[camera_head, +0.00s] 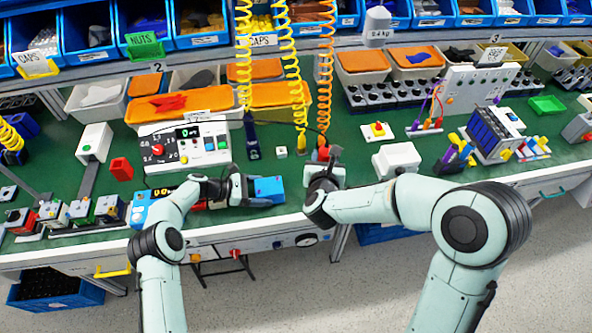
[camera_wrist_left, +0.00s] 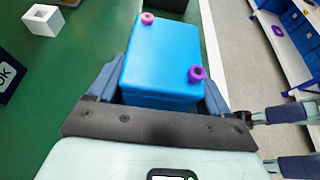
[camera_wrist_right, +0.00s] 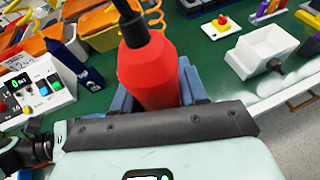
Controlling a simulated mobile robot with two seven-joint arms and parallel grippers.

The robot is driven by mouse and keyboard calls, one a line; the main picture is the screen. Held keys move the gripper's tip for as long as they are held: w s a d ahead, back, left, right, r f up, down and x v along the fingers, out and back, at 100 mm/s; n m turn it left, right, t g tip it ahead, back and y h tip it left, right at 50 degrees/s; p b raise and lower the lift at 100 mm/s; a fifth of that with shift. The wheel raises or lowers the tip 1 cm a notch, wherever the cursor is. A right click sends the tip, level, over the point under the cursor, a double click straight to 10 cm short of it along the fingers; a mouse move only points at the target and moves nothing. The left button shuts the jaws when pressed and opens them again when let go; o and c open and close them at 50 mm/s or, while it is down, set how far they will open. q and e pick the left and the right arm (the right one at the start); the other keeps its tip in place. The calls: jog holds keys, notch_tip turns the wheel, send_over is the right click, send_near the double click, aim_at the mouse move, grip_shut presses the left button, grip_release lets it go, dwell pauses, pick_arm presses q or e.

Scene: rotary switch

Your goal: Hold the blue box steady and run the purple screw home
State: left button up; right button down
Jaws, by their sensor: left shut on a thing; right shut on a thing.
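The blue box (camera_head: 268,187) is at the table's front edge, and it also fills the middle of the left wrist view (camera_wrist_left: 162,55). My left gripper (camera_head: 250,190) is shut on it, one finger on each side. Two purple screws stand on the box's top face: one at the far left corner (camera_wrist_left: 147,18) and one at the right edge (camera_wrist_left: 197,73), which looks taller. My right gripper (camera_head: 325,171) is shut on a red cylindrical power screwdriver (camera_wrist_right: 150,72) with a black end, right of the box. The screwdriver's tip is hidden.
A white hollow cube (camera_wrist_left: 42,20) lies on the green mat beyond the box. A control panel (camera_head: 187,146) stands behind my left gripper. A white open bin (camera_head: 397,160) stands right of my right gripper. Yellow and orange coiled cords (camera_head: 325,80) hang above the table.

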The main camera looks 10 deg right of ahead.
jog(key=w+a+r+n+y, duration=0.2)
jog(key=w+a+n+y, duration=0.1)
jog(key=a, duration=0.6)
jog(key=w+a+r+n+y, duration=0.1)
jog(key=w+a+n+y, duration=0.2)
jog(key=a, duration=0.7)
jog(key=shift+y, duration=0.4)
jog(key=shift+s+f, duration=0.25)
jog(key=shift+f, duration=0.85)
jog(key=shift+s+f, duration=0.25)
jog(key=shift+f, duration=0.8)
pick_arm(q)
jog(key=o, duration=0.6)
jog(key=c, duration=0.5)
jog(key=shift+c, duration=0.5)
pick_arm(e)
jog(key=c, duration=1.4)
grip_release()
jog(key=shift+c, duration=0.2)
grip_shut()
